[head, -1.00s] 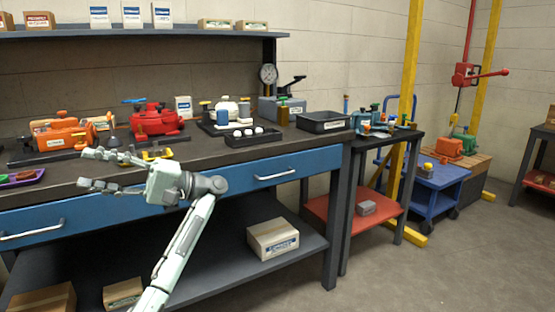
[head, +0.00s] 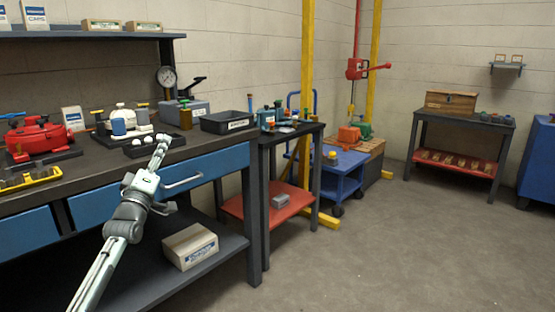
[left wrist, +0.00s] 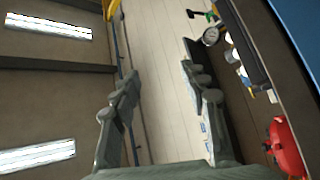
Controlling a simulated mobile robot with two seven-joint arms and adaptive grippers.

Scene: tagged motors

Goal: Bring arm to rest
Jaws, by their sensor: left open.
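My left arm rises from the bottom left of the head view, and its pale gripper (head: 160,146) is in front of the workbench's blue drawer front. The fingers point up and overlap the bench's front edge in the picture. In the left wrist view the gripper (left wrist: 163,92) is open, with two dark fingers well apart and nothing between them. That view is rolled over and shows ceiling lights, the wall and the bench. My right gripper is not in view.
The workbench (head: 92,178) holds a red motor (head: 38,138), a black bin (head: 227,122) and a dial gauge (head: 167,78). A box (head: 190,246) lies on its lower shelf. A side table and a blue cart (head: 343,163) stand beyond. The floor (head: 400,250) at right is clear.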

